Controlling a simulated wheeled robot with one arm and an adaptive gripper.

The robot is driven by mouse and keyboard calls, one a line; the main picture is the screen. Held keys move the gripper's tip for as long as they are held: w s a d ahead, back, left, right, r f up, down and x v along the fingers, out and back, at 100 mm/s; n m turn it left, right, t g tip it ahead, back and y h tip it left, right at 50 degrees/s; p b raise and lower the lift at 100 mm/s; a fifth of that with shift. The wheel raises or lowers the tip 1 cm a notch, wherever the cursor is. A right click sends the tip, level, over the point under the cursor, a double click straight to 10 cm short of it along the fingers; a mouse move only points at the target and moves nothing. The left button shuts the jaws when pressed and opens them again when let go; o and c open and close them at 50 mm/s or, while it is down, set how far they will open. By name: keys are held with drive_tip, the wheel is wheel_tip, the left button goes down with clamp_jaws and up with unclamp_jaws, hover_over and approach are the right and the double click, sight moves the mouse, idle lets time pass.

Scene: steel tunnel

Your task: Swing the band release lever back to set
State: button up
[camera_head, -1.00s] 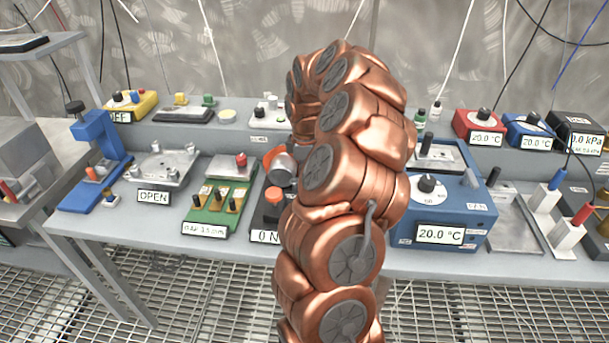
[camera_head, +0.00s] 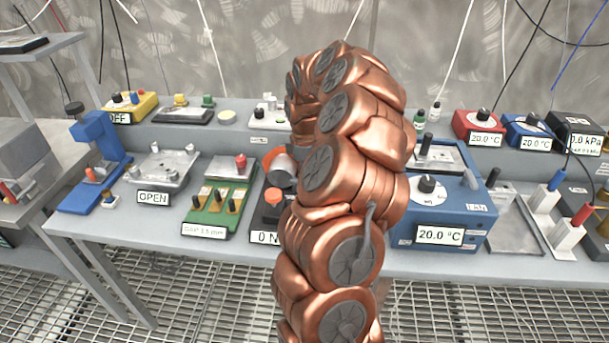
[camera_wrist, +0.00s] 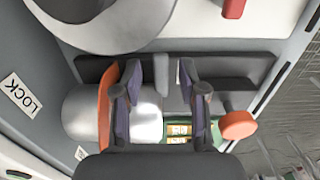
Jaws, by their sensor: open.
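In the wrist view my gripper (camera_wrist: 160,105) is open, its two dark fingers apart with no object clearly held between them. An orange knob (camera_wrist: 238,124) is to the right of the right finger. I cannot tell for sure which part is the band release lever. In the head view the force unit with the "0 N" display (camera_head: 266,238) has an orange knob (camera_head: 273,195) on top; my arm covers its right side and hides my gripper.
A "LOCK" label (camera_wrist: 21,94) shows at the left in the wrist view. In the head view a green board (camera_head: 217,207) stands left of the force unit and a blue box (camera_head: 455,215) right of my arm. The bench's front edge is mostly clear.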

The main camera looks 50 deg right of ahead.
wheel_tip(320, 180, up, 12)
idle(0.6)
idle(0.5)
